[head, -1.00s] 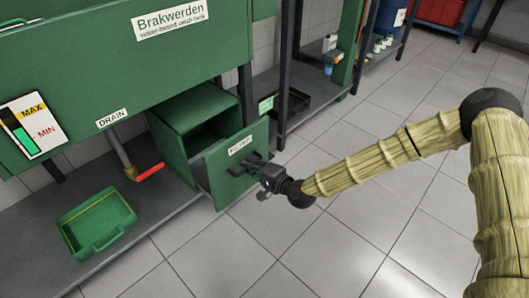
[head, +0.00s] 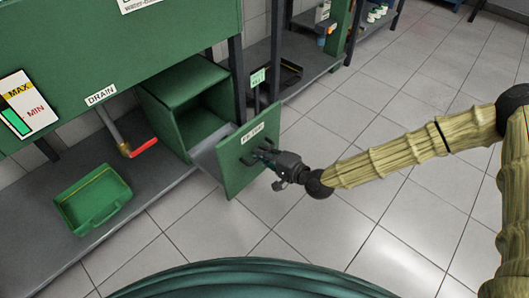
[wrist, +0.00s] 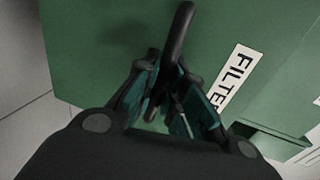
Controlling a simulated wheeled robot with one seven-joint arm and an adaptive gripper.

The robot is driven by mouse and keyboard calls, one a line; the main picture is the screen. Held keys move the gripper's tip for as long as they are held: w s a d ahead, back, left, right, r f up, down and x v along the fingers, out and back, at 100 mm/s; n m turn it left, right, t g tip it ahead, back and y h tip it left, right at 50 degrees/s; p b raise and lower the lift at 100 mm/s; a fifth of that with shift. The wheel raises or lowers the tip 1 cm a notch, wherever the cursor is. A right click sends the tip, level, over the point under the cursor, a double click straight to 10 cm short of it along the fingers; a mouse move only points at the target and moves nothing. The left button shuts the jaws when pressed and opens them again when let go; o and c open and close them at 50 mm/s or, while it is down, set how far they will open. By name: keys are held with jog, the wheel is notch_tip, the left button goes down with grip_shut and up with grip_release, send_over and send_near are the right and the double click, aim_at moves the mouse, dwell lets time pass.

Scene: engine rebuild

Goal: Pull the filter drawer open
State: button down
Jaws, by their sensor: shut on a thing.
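The green filter drawer (head: 238,160) stands partly out of its green housing (head: 178,97) under the wash tank. A grey inner tray surface (head: 209,156) shows between its front and the housing. Its front carries a white label, which reads "FILTE..." in the wrist view (wrist: 236,78). A dark bar handle (wrist: 176,42) sits on the drawer front. My gripper (head: 268,157) is at the handle. In the wrist view, the gripper's fingers (wrist: 166,97) are shut on the handle, one on each side.
A green tray (head: 93,200) lies on the grey lower shelf at left. A drain pipe with a red lever (head: 143,147) is left of the housing. A dark post stands behind the drawer. The tiled floor in front of the drawer is clear.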

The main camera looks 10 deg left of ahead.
jog(key=c, duration=1.5)
grip_release()
jog(key=v, duration=1.2)
jog(key=shift+s, duration=0.1)
